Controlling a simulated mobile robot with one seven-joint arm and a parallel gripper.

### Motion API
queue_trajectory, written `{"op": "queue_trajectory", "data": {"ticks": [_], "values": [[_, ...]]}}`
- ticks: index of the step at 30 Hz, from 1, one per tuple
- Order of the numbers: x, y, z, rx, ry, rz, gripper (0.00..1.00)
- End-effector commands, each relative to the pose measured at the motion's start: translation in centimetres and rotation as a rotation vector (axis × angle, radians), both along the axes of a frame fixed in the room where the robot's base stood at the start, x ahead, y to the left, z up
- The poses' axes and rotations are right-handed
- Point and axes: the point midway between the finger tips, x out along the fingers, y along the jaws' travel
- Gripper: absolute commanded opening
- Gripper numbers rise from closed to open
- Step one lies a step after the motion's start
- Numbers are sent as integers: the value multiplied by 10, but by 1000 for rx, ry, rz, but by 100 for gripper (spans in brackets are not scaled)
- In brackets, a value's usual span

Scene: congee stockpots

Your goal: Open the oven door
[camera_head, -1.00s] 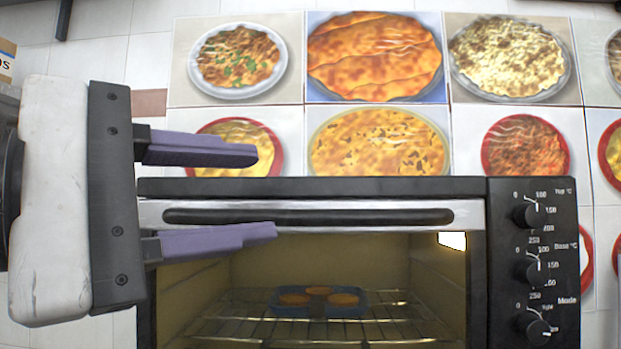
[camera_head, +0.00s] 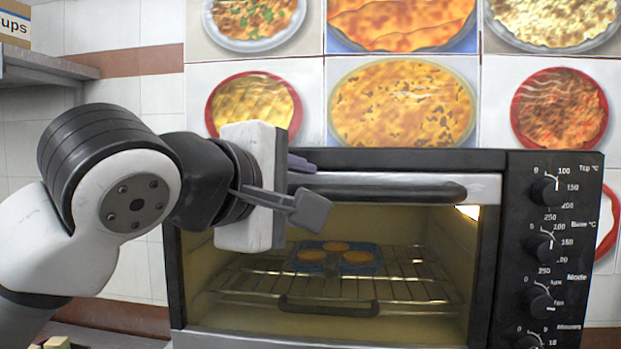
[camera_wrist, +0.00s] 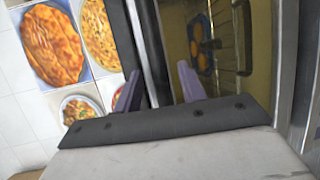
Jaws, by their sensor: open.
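The oven (camera_head: 335,330) stands in front of me with its door shut. The door has a large glass window and a long dark handle (camera_head: 400,193) across its silver top strip. My gripper (camera_wrist: 156,88) is open. It is at the left end of the handle, and in the head view one purple finger shows at the oven's top edge while the other is hidden. In the wrist view the two purple fingers lie on either side of the door's top strip (camera_wrist: 153,50). I cannot tell whether they touch it.
A blue muffin tray (camera_head: 368,268) with several muffins sits on a wire rack inside the oven. Knobs line the black control panel (camera_head: 548,250) at right. Food pictures (camera_head: 403,100) cover the wall behind. A shelf (camera_head: 40,68) with a box (camera_head: 15,22) is at upper left.

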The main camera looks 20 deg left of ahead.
Motion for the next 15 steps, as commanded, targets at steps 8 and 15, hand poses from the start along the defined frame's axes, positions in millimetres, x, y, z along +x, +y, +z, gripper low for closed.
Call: {"op": "queue_trajectory", "data": {"ticks": [8, 15], "values": [[21, -3, -4, 0, 0, -1, 41], [21, -3, -4, -1, -1, -1, 41]]}}
